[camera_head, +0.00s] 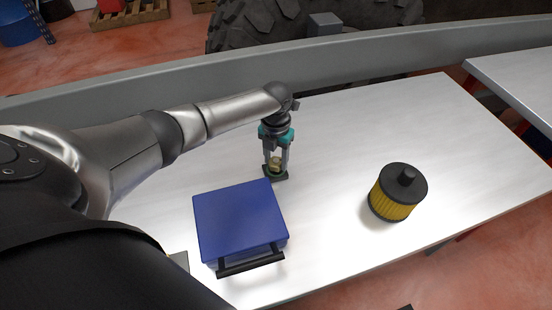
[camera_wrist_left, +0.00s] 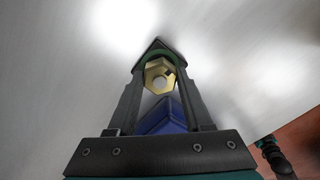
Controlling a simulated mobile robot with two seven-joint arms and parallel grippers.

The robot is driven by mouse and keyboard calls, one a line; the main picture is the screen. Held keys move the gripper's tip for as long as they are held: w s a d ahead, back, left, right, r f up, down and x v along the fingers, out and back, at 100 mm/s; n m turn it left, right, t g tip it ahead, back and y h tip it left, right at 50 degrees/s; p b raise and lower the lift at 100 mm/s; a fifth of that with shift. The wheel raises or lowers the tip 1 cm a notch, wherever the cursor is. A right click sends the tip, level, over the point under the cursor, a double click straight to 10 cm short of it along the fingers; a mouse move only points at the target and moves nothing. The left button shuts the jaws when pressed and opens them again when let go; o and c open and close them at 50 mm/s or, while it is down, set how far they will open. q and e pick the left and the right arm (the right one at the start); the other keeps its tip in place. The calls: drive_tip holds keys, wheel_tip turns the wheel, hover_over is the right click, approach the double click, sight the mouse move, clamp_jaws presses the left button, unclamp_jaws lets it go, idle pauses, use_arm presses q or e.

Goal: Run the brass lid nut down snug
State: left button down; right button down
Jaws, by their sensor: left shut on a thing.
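The brass nut (camera_head: 275,162) is a small gold hexagon between the fingers of my left gripper (camera_head: 276,167). In the left wrist view the nut (camera_wrist_left: 159,75) shows its hexagonal face with a pale round centre, framed by the two dark fingers. My left gripper is shut on it, pointing down. A small dark green square piece (camera_head: 276,176) lies at the fingertips, just under the nut. Whether the nut touches it is hidden.
A blue box (camera_head: 240,219) with a dark handle stands just in front of the left gripper. A yellow filter with a black top (camera_head: 404,177) stands to the right on the pale table (camera_head: 340,130). The table between them is clear. A large tyre (camera_head: 262,28) is behind.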

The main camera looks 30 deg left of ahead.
sight(276, 161)
use_arm(q)
drive_tip(key=shift+w+a+r, duration=0.1)
drive_tip(key=shift+w+r, duration=0.1)
drive_tip(key=shift+r, duration=0.05)
drive_tip(key=c, duration=0.8)
unclamp_jaws()
drive_tip(key=o, duration=0.5)
drive_tip(key=shift+s+f, duration=0.15)
wheel_tip(276, 161, up, 15)
drive_tip(key=p, duration=0.2)
